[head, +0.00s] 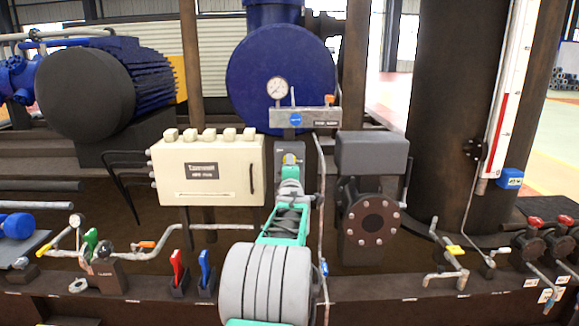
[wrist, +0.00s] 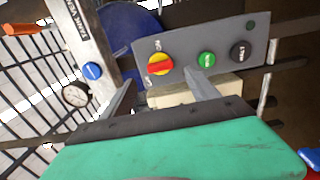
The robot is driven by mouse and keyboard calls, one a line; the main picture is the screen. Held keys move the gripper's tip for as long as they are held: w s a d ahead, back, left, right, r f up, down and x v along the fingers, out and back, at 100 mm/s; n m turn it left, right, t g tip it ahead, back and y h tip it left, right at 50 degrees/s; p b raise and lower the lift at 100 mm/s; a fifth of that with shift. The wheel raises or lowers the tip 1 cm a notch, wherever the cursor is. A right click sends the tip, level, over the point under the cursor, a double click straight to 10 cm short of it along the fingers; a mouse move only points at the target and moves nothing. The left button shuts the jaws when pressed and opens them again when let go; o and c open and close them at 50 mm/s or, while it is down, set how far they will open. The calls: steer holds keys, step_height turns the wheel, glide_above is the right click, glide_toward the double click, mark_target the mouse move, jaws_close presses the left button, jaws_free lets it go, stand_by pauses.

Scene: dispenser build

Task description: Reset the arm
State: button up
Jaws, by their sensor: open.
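My arm (head: 285,228), teal and grey, reaches forward from the bottom middle of the head view. My gripper (wrist: 160,80) is open, with its two grey fingers apart and nothing seen between them. It points at a grey control panel (wrist: 225,50) with a red and yellow rotary switch (wrist: 160,64), a green button (wrist: 206,59) and a black button (wrist: 240,51). The switch lies beyond the gap between the fingers; I cannot tell whether they touch the panel. In the head view the panel (head: 290,148) is partly hidden by my arm.
A cream box (head: 208,172) stands left of my arm, and a grey box with a round flange (head: 373,218) stands right. A pressure gauge (head: 277,88) and bracket sit above the panel. Red (head: 177,270) and blue (head: 205,270) levers stand low at left. A thin pipe runs close by at right.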

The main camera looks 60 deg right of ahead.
steer(key=shift+s+a+f, duration=0.1)
steer(key=shift+s+a, duration=0.15)
steer(key=shift+a, duration=0.15)
